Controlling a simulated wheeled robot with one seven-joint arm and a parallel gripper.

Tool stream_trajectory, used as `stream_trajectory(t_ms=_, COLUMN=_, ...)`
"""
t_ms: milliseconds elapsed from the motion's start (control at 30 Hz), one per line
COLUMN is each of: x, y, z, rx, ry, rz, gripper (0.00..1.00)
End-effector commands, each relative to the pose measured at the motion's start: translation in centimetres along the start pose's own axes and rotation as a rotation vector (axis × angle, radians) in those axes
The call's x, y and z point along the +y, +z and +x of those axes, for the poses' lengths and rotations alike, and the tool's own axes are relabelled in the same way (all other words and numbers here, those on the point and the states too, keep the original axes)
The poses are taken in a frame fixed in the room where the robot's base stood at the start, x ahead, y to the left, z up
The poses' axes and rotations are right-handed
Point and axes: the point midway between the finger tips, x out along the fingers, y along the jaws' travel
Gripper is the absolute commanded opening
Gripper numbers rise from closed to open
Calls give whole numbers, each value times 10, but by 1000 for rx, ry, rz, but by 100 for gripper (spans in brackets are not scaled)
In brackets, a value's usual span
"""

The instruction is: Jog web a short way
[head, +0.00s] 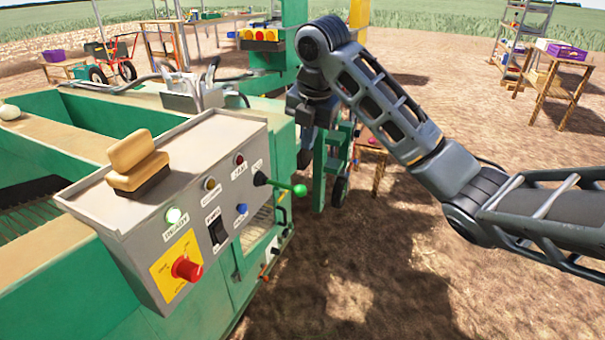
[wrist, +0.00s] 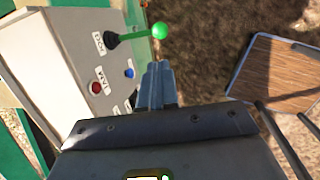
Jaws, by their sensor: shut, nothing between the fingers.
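The grey control box (head: 110,205) stands on the green machine. It carries a lit green lamp marked READY (head: 177,216), a red knob (head: 187,268) on a yellow plate, a black rocker switch (head: 217,230), a blue button (head: 241,208), and a lever with a green ball (head: 299,190). The wrist view shows the green ball (wrist: 160,31) on its green rod and the blue button (wrist: 128,72). My gripper (wrist: 157,68) is shut and empty, near the lever and blue button, apparently touching neither. In the head view my gripper (head: 304,157) is beyond the lever, its fingertips hard to make out.
A red lamp marked JAM (head: 239,159) and an amber lamp (head: 209,183) sit on the panel. A tan block (head: 137,160) is on the box. Open dirt ground (head: 350,285) lies right of the machine.

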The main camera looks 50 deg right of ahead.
Motion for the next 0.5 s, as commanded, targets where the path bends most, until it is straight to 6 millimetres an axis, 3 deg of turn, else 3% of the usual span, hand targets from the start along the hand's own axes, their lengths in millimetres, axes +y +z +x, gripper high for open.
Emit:
stream_trajectory(t_ms=167, x=0, y=-2, z=19, rx=4, ry=1, rz=2, gripper=0)
stream_trajectory(t_ms=500, x=-1, y=-4, z=86, rx=5, ry=0, rz=0, gripper=0)
